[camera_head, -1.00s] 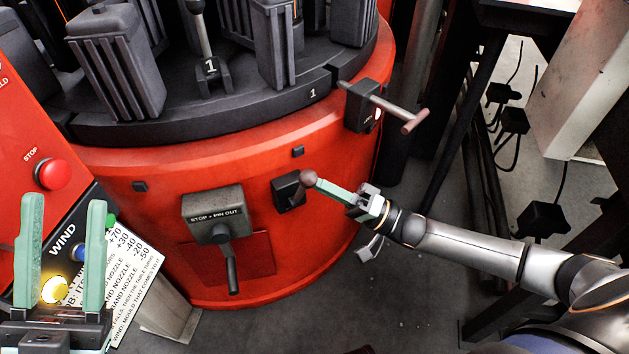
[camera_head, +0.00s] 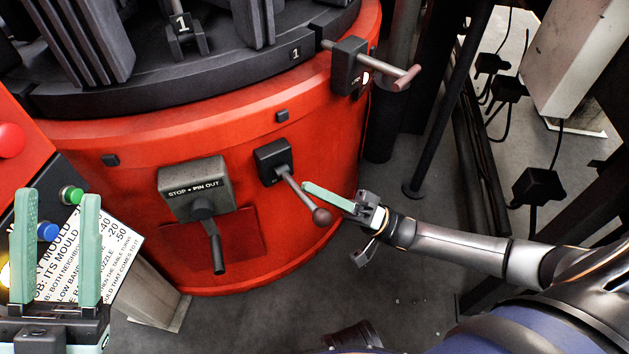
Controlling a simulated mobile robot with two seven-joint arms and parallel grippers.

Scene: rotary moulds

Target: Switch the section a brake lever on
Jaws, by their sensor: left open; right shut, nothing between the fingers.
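A short lever with a brown ball knob (camera_head: 322,217) comes out of a small black box (camera_head: 273,160) on the front of the red drum. It points down and to the right. No label is readable on it, so I cannot confirm that it is the section a brake lever. My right gripper (camera_head: 308,187) is shut and empty, its green fingertips just above the knob and close to the lever's shaft. I cannot tell whether they touch. My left gripper (camera_head: 59,198) is open and empty at the lower left, in front of the control panel.
A grey box marked STOP + PIN OUT (camera_head: 196,184) with a hanging handle is to the left. A T-handle (camera_head: 406,77) sticks out at the upper right. A green button (camera_head: 71,195), a blue button (camera_head: 48,232) and a printed card (camera_head: 110,235) are near my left gripper.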

